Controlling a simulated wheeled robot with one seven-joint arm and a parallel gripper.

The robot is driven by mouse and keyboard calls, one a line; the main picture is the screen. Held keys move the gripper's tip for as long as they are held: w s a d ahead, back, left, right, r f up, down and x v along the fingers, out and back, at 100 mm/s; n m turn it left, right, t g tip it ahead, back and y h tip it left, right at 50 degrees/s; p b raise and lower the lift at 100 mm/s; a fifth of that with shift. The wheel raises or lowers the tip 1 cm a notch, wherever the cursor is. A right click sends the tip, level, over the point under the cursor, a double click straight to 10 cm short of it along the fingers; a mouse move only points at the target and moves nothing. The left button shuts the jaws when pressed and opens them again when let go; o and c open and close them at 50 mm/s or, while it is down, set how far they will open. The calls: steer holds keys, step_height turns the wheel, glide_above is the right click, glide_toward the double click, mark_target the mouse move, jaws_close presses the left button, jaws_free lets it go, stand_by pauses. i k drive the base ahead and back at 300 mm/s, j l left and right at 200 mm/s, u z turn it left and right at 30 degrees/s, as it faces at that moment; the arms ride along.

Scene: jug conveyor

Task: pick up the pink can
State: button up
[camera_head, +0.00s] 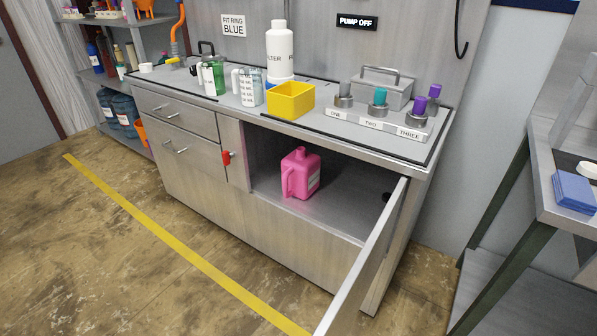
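The pink can (301,174) is a jug-shaped container with a handle on its left side, a short neck on top and a pale label on its right face. It stands upright inside the open lower compartment (345,213) of the grey metal cabinet, near the compartment's left side. Nothing covers it from this view. My gripper is not in view.
The cabinet door (362,262) hangs open and juts toward the front right. A yellow box (291,100), a white bottle (280,52) and several jugs stand on the counter. A side table (570,190) is at right. The floor (120,245) at front left is clear.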

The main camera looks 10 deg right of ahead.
mark_target(300, 169)
steer(key=i+j, duration=0.15)
steer(key=j, duration=0.15)
steer(key=i+j+z, duration=0.1)
steer(key=j, duration=0.2)
steer(key=i+j, duration=0.2)
steer(key=j, duration=0.15)
steer(key=i+j, duration=0.15)
steer(key=j, duration=0.15)
steer(key=i+j+z, duration=0.1)
steer(key=i, duration=0.35)
steer(key=i+j+z, duration=0.1)
steer(key=i+j, duration=0.2)
steer(key=i+l, duration=0.25)
steer(key=i, duration=0.1)
